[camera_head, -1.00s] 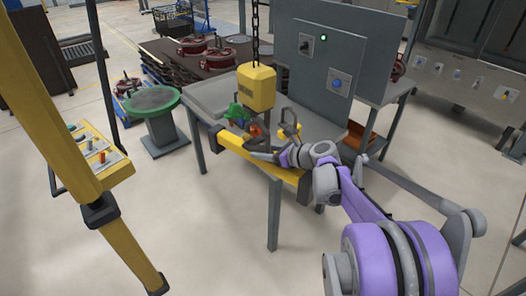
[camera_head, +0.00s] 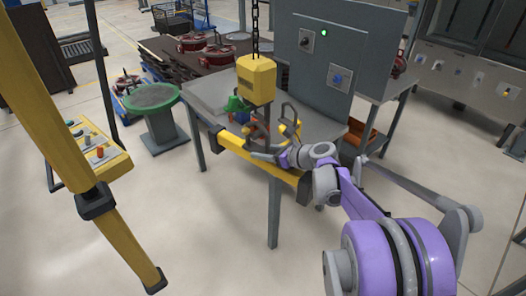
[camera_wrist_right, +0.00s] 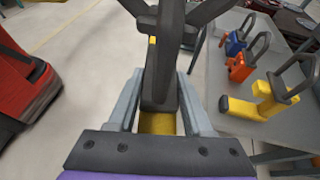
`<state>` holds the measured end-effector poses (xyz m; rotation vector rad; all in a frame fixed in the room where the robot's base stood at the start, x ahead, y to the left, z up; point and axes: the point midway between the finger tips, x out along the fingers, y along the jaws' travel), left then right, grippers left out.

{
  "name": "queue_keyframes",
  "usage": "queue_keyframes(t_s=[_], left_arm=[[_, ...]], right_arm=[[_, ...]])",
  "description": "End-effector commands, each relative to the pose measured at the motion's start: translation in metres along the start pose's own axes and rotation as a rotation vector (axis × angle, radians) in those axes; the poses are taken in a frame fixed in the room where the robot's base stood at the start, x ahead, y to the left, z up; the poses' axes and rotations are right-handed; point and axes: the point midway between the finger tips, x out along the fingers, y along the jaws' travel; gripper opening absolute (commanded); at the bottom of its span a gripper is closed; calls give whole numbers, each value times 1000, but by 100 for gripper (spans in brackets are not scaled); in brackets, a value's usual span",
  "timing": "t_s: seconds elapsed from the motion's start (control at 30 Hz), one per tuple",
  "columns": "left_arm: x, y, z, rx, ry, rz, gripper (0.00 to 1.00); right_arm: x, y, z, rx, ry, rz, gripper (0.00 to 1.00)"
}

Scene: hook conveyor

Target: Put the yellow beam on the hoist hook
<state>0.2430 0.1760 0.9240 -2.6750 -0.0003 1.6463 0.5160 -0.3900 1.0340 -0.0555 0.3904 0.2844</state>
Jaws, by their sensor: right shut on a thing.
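In the right wrist view my gripper (camera_wrist_right: 158,100) is shut on a dark upright part (camera_wrist_right: 160,55) over the yellow beam (camera_wrist_right: 158,122). That dark part forks at the top. The yellow hoist block (camera_head: 256,79) hangs on a chain above the gripper. The hook below it is hard to tell from the dark parts there. My left gripper is not in view.
Smaller pieces with dark loop handles stand on the grey table (camera_head: 205,92): a green one (camera_head: 235,104), an orange one (camera_wrist_right: 239,68) and a yellow one (camera_wrist_right: 265,103). A grey control panel (camera_head: 335,50) stands behind. A slanted yellow post (camera_head: 45,100) is at left.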

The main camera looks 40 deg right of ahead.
Motion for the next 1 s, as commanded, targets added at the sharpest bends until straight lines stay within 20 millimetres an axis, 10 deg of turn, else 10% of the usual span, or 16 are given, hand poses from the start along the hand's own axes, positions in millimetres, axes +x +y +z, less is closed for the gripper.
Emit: queue_keyframes(t_s=[1.0], left_arm=[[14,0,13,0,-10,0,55]], right_arm=[[9,0,-21,0,-1,0,0]])
